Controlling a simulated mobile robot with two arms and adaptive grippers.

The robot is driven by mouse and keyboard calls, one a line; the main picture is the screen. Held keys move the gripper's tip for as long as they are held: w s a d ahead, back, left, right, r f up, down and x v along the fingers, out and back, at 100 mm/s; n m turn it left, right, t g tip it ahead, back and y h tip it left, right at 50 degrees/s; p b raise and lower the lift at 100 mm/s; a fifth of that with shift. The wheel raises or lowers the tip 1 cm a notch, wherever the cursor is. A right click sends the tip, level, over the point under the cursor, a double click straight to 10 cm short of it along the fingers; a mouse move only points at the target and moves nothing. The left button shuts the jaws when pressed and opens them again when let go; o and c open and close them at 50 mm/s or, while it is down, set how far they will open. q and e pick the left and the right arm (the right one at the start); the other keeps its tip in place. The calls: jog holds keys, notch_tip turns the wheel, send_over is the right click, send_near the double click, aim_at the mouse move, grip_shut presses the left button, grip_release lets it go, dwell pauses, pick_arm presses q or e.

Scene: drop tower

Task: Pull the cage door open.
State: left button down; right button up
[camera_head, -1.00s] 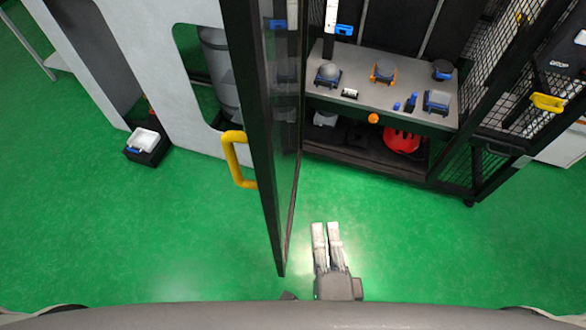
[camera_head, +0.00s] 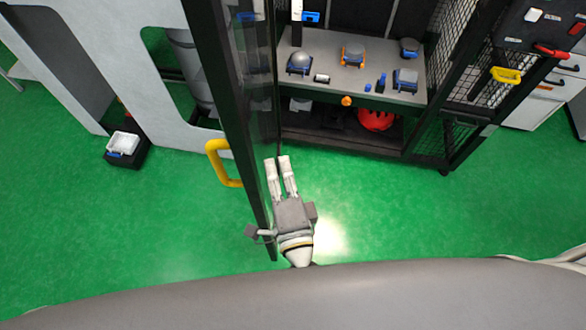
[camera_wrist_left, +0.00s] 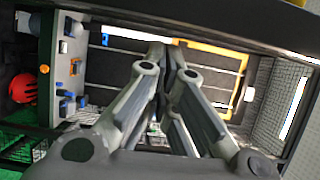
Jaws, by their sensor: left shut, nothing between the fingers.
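The cage door (camera_head: 236,110) is a dark-framed glazed panel that stands swung open, its free edge toward me. Its yellow handle (camera_head: 221,163) is on the left face of the door. My left gripper (camera_head: 277,162) is on the other side, just right of the door and close to its inner face; I cannot tell whether it touches. The fingers are close together and empty, pointing into the cage. In the left wrist view the gripper (camera_wrist_left: 167,62) has its fingers shut in front of the cage interior. My right gripper is not in view.
Inside the cage is a grey shelf (camera_head: 335,85) with several small devices, and a red helmet (camera_head: 376,119) below it. A mesh side wall (camera_head: 440,130) with a yellow handle (camera_head: 506,75) is at right. A black box (camera_head: 127,148) lies at left. Green floor is clear in front.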

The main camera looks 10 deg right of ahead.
aim_at(223, 173)
pick_arm(q)
jog(key=shift+a, duration=0.6)
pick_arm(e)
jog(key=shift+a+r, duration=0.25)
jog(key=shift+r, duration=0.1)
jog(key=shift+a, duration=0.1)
